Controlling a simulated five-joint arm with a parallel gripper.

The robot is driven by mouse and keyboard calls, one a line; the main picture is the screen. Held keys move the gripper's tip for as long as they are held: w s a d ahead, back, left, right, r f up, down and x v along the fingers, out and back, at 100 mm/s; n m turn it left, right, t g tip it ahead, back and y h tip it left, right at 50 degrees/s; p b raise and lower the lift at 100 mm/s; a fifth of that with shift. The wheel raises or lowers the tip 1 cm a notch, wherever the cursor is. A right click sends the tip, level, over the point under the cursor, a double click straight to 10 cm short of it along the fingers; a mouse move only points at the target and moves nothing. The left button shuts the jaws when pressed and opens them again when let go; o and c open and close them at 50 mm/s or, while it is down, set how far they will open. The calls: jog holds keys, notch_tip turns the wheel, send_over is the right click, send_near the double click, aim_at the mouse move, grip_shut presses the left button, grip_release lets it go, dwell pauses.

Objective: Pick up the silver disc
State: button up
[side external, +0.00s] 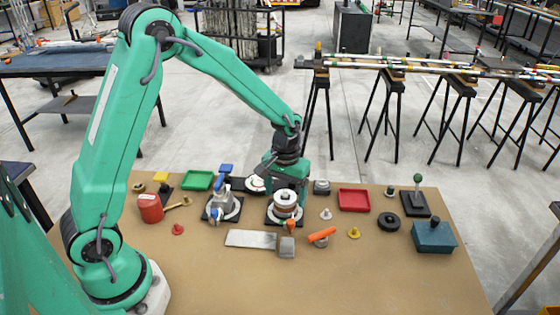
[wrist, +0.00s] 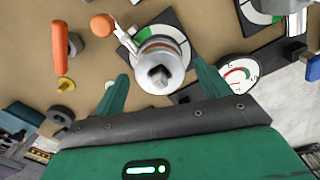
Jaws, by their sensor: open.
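A round silver disc (side external: 286,197) sits on a black base plate with a white ring, near the middle of the table. My gripper (wrist: 160,70) is open, with one green finger on either side of the disc. No contact between fingers and disc can be made out. In the side view my gripper (side external: 286,182) is above and just behind the disc, and its fingers are hard to make out.
A similar base (side external: 222,209) with a blue-and-grey fitting stands to the left. A round dial (wrist: 238,73) is close to my right finger in the wrist view. An orange-handled part (side external: 321,236), grey plate (side external: 251,239) and red tray (side external: 354,200) lie nearby. The front table area is clear.

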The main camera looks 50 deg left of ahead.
jog(key=c, duration=1.1)
jog(key=shift+r, duration=0.75)
jog(key=r, duration=0.2)
jog(key=d+r, duration=0.1)
jog(key=shift+s+r, duration=0.1)
jog(key=shift+s, duration=0.15)
jog(key=s+d+r, duration=0.5)
jog(key=d+r, duration=0.1)
jog(key=d, duration=0.3)
jog(key=shift+s+r, duration=0.15)
jog(key=shift+s, duration=0.15)
